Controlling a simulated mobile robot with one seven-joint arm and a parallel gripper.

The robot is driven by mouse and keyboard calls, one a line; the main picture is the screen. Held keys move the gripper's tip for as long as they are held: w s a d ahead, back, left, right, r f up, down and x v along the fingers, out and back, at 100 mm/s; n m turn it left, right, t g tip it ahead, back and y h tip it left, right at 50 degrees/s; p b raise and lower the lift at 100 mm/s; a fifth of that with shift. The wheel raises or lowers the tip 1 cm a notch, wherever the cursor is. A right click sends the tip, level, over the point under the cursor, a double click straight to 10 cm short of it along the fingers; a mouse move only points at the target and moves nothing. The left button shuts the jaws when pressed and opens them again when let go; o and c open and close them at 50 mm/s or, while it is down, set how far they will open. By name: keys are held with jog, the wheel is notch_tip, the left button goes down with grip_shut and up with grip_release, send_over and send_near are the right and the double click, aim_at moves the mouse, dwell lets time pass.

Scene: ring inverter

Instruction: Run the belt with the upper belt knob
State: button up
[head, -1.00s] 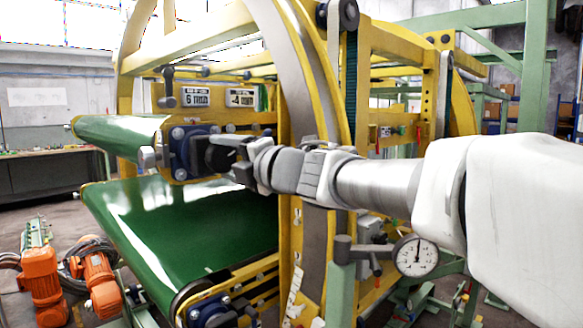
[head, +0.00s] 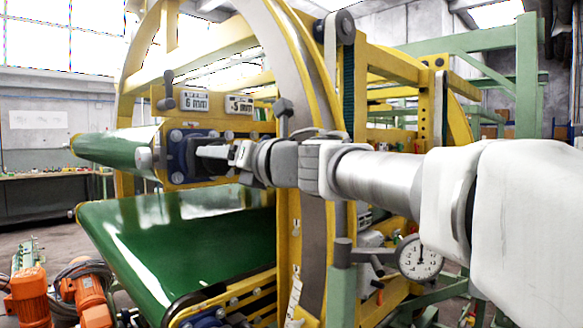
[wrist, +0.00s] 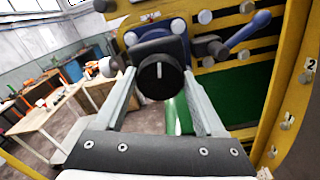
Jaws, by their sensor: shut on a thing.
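The upper belt knob (wrist: 158,84) is a black round knob with a white line, seen in the wrist view; the line points nearly straight up in that picture. It sits on a blue bearing block beside the upper green belt (head: 110,147). My gripper (wrist: 162,80) has its two grey fingers on either side of the knob and is shut on it. In the head view my gripper (head: 208,153) covers most of the knob. Two displays above it read 6 mm (head: 195,100) and about -5 mm (head: 239,105).
The lower green belt (head: 185,235) lies below my gripper. A yellow ring frame (head: 310,85) stands close beside my wrist. A blue-handled lever (wrist: 247,32) is right of the knob in the wrist view. A dial gauge (head: 420,257) is below my arm. Orange motors (head: 88,297) stand on the floor.

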jog(key=n+b, duration=0.2)
jog(key=n, duration=0.2)
jog(key=shift+f+n, duration=0.1)
jog(key=shift+n, duration=0.3)
dwell(0.4)
jog(key=o, duration=1.3)
jog(key=shift+o, duration=0.2)
jog(key=v, duration=1.7)
jog(key=shift+s, duration=0.2)
jog(key=shift+d, duration=0.15)
